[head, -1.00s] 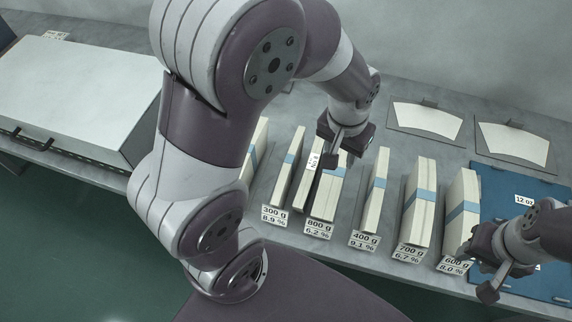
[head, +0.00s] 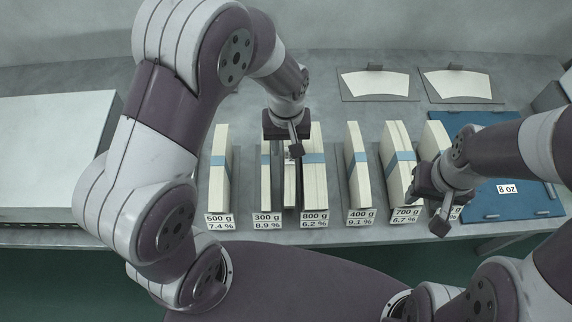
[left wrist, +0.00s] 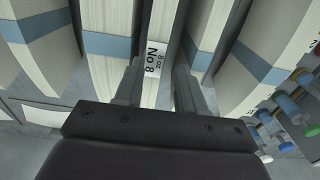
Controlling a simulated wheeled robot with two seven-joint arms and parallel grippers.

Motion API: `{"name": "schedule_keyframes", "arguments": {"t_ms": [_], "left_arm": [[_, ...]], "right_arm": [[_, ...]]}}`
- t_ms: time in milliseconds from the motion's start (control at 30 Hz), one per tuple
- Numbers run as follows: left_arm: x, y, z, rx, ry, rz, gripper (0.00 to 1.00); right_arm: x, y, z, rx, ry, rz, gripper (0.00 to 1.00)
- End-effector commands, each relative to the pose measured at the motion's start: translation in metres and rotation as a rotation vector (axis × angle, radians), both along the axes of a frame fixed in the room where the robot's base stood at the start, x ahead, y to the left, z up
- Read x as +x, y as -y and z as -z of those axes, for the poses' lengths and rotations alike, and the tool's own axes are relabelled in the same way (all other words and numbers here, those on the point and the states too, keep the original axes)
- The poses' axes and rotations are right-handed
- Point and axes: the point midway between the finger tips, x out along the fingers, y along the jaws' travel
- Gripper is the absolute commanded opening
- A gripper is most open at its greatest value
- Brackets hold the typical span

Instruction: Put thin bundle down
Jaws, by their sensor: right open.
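The thin bundle (head: 290,183) stands upright between the 300 g bundle (head: 265,178) and the 800 g bundle (head: 314,178), with narrow dark gaps beside it. The left gripper (head: 287,145) partly covers the bundle's top in the head view. My right gripper (head: 430,210) is open in front of the rightmost bundle.
More blue-banded bundles stand in the row: 500 g (head: 220,172), 400 g (head: 358,170) and 700 g (head: 397,160). A blue mat (head: 515,205) lies at right. Two fan-shaped blanks (head: 375,84) (head: 457,84) lie behind. A grey box (head: 45,145) stands at left.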

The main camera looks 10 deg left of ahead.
Motion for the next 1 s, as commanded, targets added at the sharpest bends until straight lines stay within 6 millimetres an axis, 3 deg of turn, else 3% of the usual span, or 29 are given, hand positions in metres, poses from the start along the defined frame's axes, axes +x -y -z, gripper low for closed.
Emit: {"name": "schedule_keyframes", "arguments": {"t_ms": [100, 200, 400, 467, 533, 1000], "left_arm": [[-0.001, 0.0, 0.021, 0.001, -0.004, 0.001, 0.39], [-0.001, 0.001, 0.031, 0.0, -0.002, 0.001, 0.39], [-0.001, 0.001, 0.032, 0.0, -0.001, 0.001, 0.39], [-0.001, 0.001, 0.032, 0.0, -0.001, 0.001, 0.23], [-0.001, 0.001, 0.032, 0.0, 0.0, 0.001, 0.0], [-0.001, 0.001, 0.031, 0.0, 0.0, 0.001, 0.0]], "right_arm": [[0.0, 0.0, -0.004, 0.0, 0.0, 0.0, 0.43], [0.0, 0.0, -0.004, 0.0, 0.0, 0.0, 0.43], [0.0, 0.0, -0.004, 0.0, 0.0, 0.0, 0.43], [0.0, 0.0, -0.004, 0.0, 0.0, 0.0, 0.43], [0.0, 0.0, -0.004, 0.0, 0.0, 0.0, 0.43], [0.0, 0.0, -0.004, 0.0, 0.0, 0.0, 0.43]]}}
